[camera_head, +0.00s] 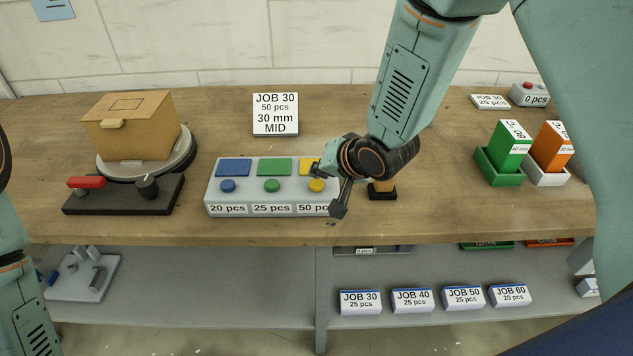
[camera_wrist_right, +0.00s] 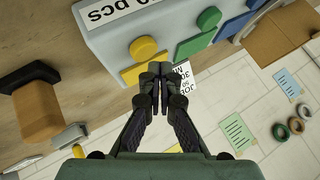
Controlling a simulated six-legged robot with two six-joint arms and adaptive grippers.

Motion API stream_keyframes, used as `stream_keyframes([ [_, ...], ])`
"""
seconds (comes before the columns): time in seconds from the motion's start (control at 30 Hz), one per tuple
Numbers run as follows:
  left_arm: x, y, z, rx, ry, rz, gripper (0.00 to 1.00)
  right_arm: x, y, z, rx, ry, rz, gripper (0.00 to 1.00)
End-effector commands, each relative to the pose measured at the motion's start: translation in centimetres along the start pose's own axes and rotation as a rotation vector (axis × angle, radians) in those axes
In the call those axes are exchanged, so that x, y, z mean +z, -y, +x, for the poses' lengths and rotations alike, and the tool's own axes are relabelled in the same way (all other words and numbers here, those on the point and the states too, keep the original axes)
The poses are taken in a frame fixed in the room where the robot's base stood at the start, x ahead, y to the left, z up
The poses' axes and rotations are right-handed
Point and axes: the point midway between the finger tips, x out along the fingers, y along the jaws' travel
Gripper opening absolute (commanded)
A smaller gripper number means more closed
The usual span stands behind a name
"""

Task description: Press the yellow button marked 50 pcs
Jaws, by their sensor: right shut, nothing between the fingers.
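The grey button box (camera_head: 211,197) stands on the wooden bench with blue, green and yellow round buttons above labels reading 20 pcs, 25 pcs and 50 pcs. The yellow button (camera_head: 316,186) is at its right end, below a yellow plate (camera_head: 306,164) that my right gripper partly covers. My right gripper (camera_head: 314,172) is shut and empty. In the right wrist view its fingertips (camera_wrist_right: 158,72) appear over the edge of the yellow plate (camera_wrist_right: 132,75), beside the yellow button (camera_wrist_right: 143,48). Whether they touch the box is unclear. My left gripper is out of view.
A card reading JOB 30, 50 pcs (camera_head: 275,114) stands behind the box. A brown-handled tool (camera_head: 382,188) stands close to its right. A turntable with a cardboard box (camera_head: 130,124) is at left; green (camera_head: 497,168) and white (camera_head: 548,176) holders are at right.

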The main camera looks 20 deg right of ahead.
Motion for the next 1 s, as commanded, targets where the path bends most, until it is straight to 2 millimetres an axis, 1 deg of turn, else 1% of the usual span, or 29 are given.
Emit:
stream_keyframes([
  [0.2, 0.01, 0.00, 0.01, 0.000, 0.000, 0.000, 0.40, 0.40, -0.37, 0.44, 0.001, 0.001, 0.001, 0.00],
  [1.0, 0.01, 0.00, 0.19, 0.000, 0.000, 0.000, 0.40, 0.61, -0.60, 0.77, 0.000, 0.000, 0.000, 0.00],
])
